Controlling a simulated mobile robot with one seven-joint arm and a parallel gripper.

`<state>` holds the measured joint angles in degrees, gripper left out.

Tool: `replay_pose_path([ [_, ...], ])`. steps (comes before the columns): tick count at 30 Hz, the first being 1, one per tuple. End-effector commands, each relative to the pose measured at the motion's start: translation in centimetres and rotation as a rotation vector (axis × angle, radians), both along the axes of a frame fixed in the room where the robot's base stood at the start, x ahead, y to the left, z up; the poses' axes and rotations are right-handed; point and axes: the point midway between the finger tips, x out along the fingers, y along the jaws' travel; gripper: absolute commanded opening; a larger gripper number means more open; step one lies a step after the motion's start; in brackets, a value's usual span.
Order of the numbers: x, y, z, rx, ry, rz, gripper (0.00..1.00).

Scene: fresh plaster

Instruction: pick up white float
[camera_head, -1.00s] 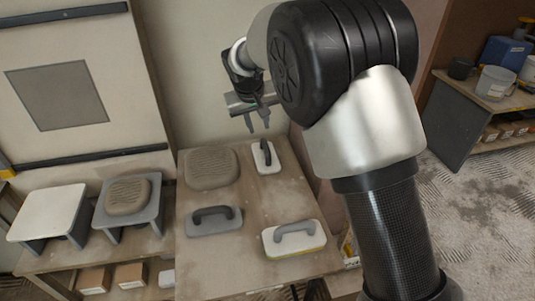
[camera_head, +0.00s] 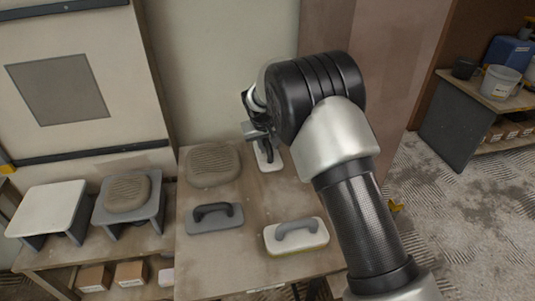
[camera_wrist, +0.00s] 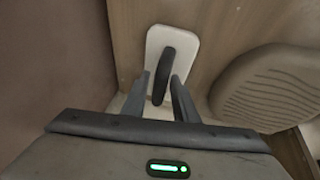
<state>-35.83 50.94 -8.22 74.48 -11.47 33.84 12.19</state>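A small white float (camera_head: 271,162) with a dark upright handle lies at the back right of the wooden table; the wrist view shows its white plate (camera_wrist: 184,46) and its dark handle (camera_wrist: 166,62). My gripper (camera_wrist: 160,79) is open, with one finger on each side of the lower end of the handle. A gap shows on both sides, so it is not closed on the handle. In the head view my gripper (camera_head: 266,146) is right over the float and hides part of it; the fingertip height is hard to tell.
A brown textured pad (camera_head: 213,165) lies just left of the float. A grey float (camera_head: 215,219) and a larger white-topped float with grey handle (camera_head: 296,236) lie nearer the front of the table (camera_head: 246,262). A wall stands close behind.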

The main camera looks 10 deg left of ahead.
Motion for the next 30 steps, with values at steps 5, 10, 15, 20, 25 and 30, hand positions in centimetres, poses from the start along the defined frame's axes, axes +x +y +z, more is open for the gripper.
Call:
replay_pose_path([
  [5, 0.6, 0.1, -1.2, 0.001, 0.000, 0.001, 0.26],
  [10, 0.6, 0.1, -1.1, 0.001, 0.000, 0.001, 0.23],
  [15, 0.6, 0.1, -1.1, 0.001, 0.000, 0.001, 0.00],
  [20, 0.6, 0.1, -1.1, 0.002, -0.001, 0.001, 0.00],
  [25, 0.6, 0.1, -0.2, 0.003, -0.003, 0.000, 0.00],
  [30, 0.7, 0.2, 2.9, 0.004, -0.005, 0.000, 0.00],
])
